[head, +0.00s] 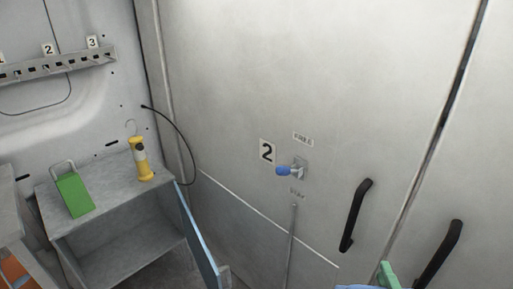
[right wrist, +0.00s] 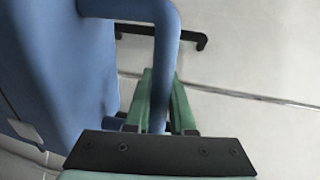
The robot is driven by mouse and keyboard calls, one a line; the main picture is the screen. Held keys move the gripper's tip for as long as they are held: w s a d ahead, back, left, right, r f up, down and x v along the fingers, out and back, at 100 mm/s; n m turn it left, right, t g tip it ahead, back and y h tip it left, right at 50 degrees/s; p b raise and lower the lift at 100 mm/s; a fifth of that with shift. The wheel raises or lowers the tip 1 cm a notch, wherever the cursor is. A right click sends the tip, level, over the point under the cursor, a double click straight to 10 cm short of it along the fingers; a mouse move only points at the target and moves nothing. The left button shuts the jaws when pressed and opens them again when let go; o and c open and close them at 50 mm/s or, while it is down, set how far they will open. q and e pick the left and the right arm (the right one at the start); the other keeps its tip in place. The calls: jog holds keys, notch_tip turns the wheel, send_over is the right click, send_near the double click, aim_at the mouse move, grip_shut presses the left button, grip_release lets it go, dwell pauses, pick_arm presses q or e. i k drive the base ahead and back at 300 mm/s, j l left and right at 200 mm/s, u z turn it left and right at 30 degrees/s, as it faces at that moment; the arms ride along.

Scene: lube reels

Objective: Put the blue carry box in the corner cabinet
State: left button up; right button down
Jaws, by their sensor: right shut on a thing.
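The blue carry box (right wrist: 70,75) fills the left of the right wrist view. Its looped handle (right wrist: 168,60) passes between the green fingers of my right gripper (right wrist: 160,100), which is shut on it. In the head view, only a sliver of the blue box (head: 354,287) and a green fingertip of my right gripper (head: 387,274) show at the bottom edge. The grey corner cabinet (head: 110,212) stands at the lower left, with its front open and its blue-faced door (head: 199,240) swung out on the right. The visible part inside looks empty. My left gripper is out of view.
A green handled object (head: 74,194) and a yellow lamp (head: 141,160) stand on the cabinet top. A wall panel with a blue knob (head: 283,170) and black handles (head: 356,215) fills the right. A black cable (head: 178,130) hangs near the cabinet.

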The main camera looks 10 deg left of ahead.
aim_at(121, 262)
jog(key=j+u, duration=0.2)
jog(key=u, duration=0.25)
jog(key=i+j+u, duration=0.1)
jog(key=u, duration=0.3)
jog(key=i+j+u, duration=0.1)
jog(key=u, duration=0.35)
jog(key=i+j+u, duration=0.1)
jog(key=u, duration=0.3)
jog(key=i+j, duration=0.05)
